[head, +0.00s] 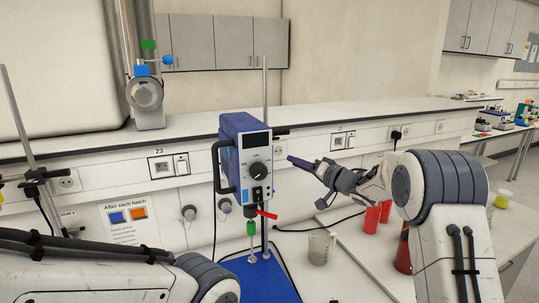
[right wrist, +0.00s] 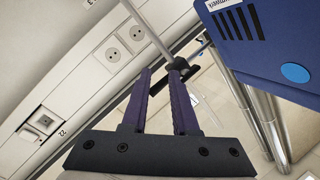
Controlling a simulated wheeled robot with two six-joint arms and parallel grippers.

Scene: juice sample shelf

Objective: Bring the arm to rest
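My right arm comes in from the right in the head view, bent at a large dark joint. Its gripper (head: 290,160) points left, close to the right side of a blue overhead stirrer (head: 255,165). In the right wrist view the two purple fingers (right wrist: 161,72) are parallel with a gap between them and nothing in it. A dark clamp (right wrist: 178,64) on a metal rod shows by the fingertips; I cannot tell whether they touch. My left arm lies across the bottom left of the head view; its gripper is out of the picture.
The stirrer stands above a blue mat (head: 258,275). A clear beaker (head: 319,248), red cups (head: 371,219) and a red flask (head: 403,252) stand on the bench below my right arm. A wall ledge with sockets runs behind. A metal rod (head: 20,125) stands at left.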

